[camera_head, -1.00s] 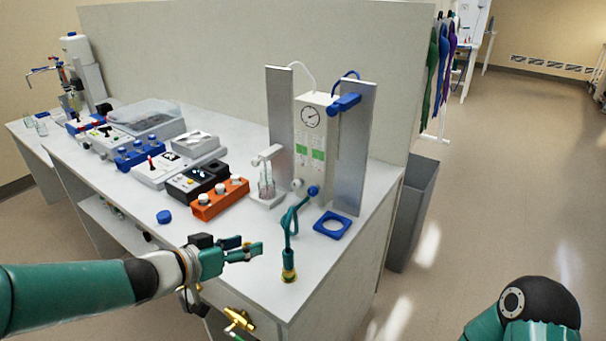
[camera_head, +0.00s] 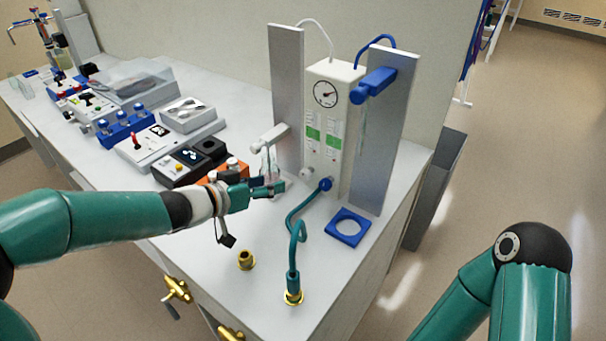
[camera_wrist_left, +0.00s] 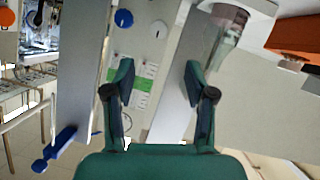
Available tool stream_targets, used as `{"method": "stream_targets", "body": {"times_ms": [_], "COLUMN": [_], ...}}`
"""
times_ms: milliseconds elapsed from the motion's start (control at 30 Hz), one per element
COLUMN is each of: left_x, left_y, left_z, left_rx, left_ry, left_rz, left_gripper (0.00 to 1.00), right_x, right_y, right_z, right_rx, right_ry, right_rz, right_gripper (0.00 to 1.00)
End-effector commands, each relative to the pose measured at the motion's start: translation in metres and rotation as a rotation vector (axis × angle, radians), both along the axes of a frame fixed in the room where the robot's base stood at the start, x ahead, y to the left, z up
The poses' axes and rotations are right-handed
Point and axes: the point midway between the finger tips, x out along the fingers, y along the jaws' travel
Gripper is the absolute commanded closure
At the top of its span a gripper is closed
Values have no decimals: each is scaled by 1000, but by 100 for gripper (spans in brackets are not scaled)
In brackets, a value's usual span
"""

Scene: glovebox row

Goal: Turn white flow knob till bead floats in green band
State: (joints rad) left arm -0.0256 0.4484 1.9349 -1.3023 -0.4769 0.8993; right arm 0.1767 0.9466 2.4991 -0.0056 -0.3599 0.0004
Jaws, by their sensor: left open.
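The white flow knob (camera_head: 305,173) sits low on the front of the white flowmeter panel (camera_head: 345,75), left of a blue knob (camera_head: 325,184). Two tubes there carry green bands (camera_head: 312,133); the bead is too small to make out. My open left gripper (camera_head: 268,187) is left of the white knob and apart from it. In the left wrist view, the white knob (camera_wrist_left: 158,29) lies beyond the gap between the open fingers (camera_wrist_left: 158,70), with the blue knob (camera_wrist_left: 123,18) to its left. My right arm shows at the lower right, its gripper out of frame.
Metal plates (camera_head: 287,100) flank the panel. A glass vessel on a white stand (camera_head: 272,135) is close to my left gripper. A blue square ring (camera_head: 348,228) lies on the bench.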

Motion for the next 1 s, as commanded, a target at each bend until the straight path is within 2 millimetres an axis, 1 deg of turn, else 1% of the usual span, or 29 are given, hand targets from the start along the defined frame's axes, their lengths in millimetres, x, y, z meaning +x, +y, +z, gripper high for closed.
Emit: {"method": "stream_targets", "body": {"times_ms": [33, 200, 400, 500, 700, 1000], "left_x": [7, 33, 61, 71, 83, 85], "left_y": [-9, -32, -57, -66, -76, -78], "left_z": [-6, -19, -33, -39, -45, -46], "left_rx": [-1, 0, 1, 0, 0, 0], "left_ry": [1, 1, 0, 1, 1, 1], "left_rz": [-4, -4, -2, -1, 1, 2], "left_gripper": [45, 45, 45, 45, 45, 45], "right_x": [0, 0, 0, 0, 0, 0], "right_y": [0, 0, 0, 0, 0, 0], "right_z": [-2, -4, -2, -1, 1, 0], "right_rx": [0, 0, 0, 0, 0, 0], "right_ry": [0, 0, 0, 0, 0, 0], "right_rz": [0, 0, 0, 0, 0, 0], "right_gripper": [100, 100, 100, 100, 100, 100]}}
